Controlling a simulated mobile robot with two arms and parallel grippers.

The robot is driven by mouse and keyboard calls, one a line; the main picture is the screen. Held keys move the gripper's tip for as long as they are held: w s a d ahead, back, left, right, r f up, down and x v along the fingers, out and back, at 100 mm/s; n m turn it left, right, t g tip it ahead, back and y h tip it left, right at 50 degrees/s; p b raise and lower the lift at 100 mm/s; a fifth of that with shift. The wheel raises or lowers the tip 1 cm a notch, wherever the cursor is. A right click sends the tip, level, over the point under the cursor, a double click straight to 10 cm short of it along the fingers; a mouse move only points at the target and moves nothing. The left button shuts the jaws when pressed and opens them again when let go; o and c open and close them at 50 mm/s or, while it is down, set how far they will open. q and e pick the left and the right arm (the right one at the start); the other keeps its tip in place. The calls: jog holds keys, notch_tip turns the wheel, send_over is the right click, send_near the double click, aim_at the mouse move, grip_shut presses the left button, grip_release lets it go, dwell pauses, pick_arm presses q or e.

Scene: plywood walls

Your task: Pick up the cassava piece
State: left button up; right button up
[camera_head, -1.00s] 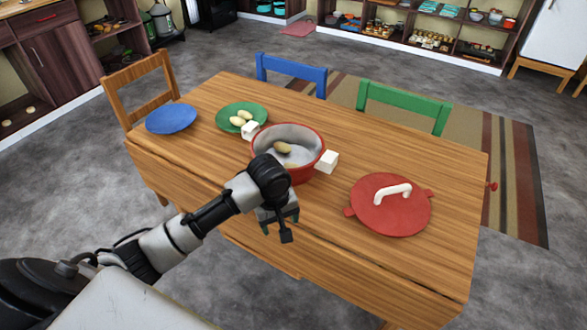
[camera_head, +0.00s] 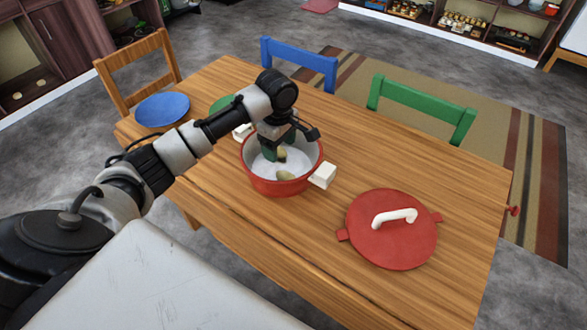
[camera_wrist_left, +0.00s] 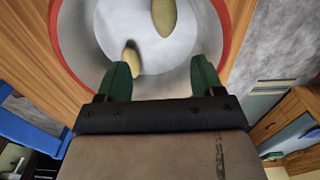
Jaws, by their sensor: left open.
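Two tan, oblong cassava pieces lie in the red pot with white handles (camera_head: 262,184). In the head view one piece (camera_head: 282,154) is close to my gripper's fingers and the other (camera_head: 285,175) lies nearer the front wall. In the left wrist view one piece (camera_wrist_left: 164,18) is at the top centre and the other (camera_wrist_left: 130,58) is beside the left finger. My left gripper (camera_head: 281,149) is open and empty, pointing down into the pot; its green fingers also show in the wrist view (camera_wrist_left: 160,72). My right gripper is not in view.
A red lid with a white handle (camera_head: 372,245) lies to the right on the wooden table (camera_head: 300,225). A blue plate (camera_head: 162,109) is at the left. A green plate (camera_head: 221,103) is mostly hidden behind my arm. Chairs stand around the table.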

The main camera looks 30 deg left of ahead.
aim_at(280, 171)
pick_arm(q)
jog(key=f, duration=0.2)
jog(key=s+f, duration=0.1)
jog(key=shift+f, duration=0.7)
jog(key=shift+w+f, duration=0.1)
jog(key=shift+f, duration=0.2)
notch_tip(280, 171, down, 4)
jog(key=shift+d+f, duration=0.15)
jog(key=shift+f, duration=0.3)
jog(key=c, duration=1)
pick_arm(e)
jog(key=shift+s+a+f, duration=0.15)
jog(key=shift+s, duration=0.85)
